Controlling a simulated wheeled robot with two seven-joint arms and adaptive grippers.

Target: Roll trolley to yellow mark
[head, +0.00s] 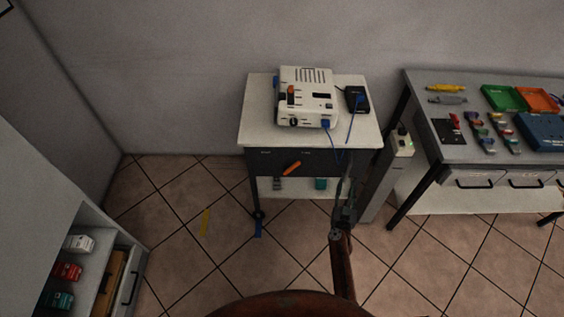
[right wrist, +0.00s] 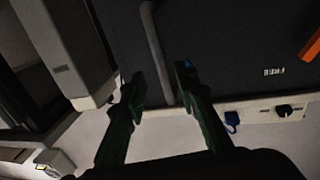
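The trolley (head: 265,139) has a pale top, a dark front panel and a lower shelf. It stands against the back wall. My right gripper (head: 346,190) is at the trolley's front right corner. In the right wrist view my right gripper (right wrist: 160,76) is open, its fingers apart on either side of a grey bar (right wrist: 157,48) in front of the dark panel. I cannot tell whether they touch it. My left gripper is not in view.
A white device (head: 305,90) and a black box (head: 357,99) with blue cables stand on the trolley. A grey upright unit (head: 388,175) and a workbench (head: 440,110) are close on the right. A shelf unit (head: 112,235) stands at left. The floor between is clear.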

